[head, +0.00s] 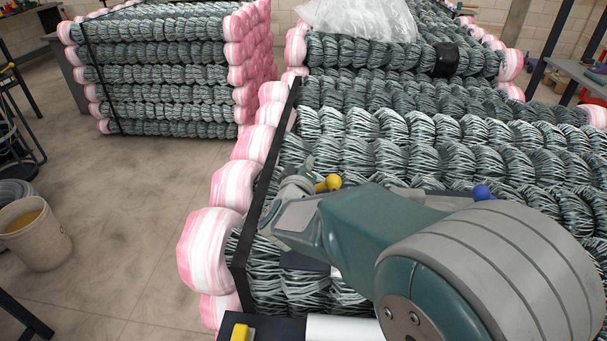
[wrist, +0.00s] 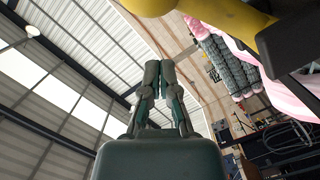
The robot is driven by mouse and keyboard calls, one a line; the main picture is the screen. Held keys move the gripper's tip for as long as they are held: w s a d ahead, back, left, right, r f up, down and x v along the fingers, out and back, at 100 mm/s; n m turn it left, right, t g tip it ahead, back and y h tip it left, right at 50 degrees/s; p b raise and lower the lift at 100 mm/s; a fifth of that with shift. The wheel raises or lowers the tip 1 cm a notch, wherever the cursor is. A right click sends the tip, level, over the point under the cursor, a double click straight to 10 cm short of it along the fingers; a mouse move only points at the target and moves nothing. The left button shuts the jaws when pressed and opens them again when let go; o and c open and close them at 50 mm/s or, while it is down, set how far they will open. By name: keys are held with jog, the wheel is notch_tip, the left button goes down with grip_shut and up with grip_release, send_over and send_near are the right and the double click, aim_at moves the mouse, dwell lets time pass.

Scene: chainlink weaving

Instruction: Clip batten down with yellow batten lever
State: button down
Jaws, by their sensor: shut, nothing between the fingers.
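A yellow ball-ended lever (head: 329,183) shows in the head view just right of my gripper's tip. In the wrist view a large yellow lever part (wrist: 225,22) crosses the top right, close to the camera. My gripper (head: 306,165) is beside the yellow knob, partly hidden by my own arm. In the wrist view its two fingers (wrist: 158,68) are together, empty and apart from the yellow part. A dark bar (head: 432,199), perhaps the batten, runs across the rolls behind my arm. Its clip cannot be made out.
A blue knob (head: 483,192) is at the right. A black upright strip (head: 262,195) edges the stack of wire rolls (head: 400,125) with pink-wrapped ends. A second roll stack (head: 155,75) stands at the far left. A white bucket (head: 35,235) is on the open floor.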

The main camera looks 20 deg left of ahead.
aim_at(325, 183)
jog(key=shift+w+f, duration=0.1)
jog(key=shift+w, duration=0.6)
jog(key=shift+s+d+f, duration=0.25)
jog(key=shift+d+f, duration=0.05)
jog(key=shift+d, duration=0.15)
jog(key=shift+s+d+f, duration=0.2)
jog(key=shift+d+f, duration=0.05)
jog(key=shift+d, duration=0.2)
jog(key=shift+s+d+f, duration=0.25)
jog(key=shift+d+f, duration=0.2)
jog(key=shift+d, duration=0.25)
jog(key=shift+s+d+f, duration=0.1)
jog(key=shift+d+f, duration=0.3)
jog(key=shift+f, duration=0.05)
jog(key=shift+d, duration=0.1)
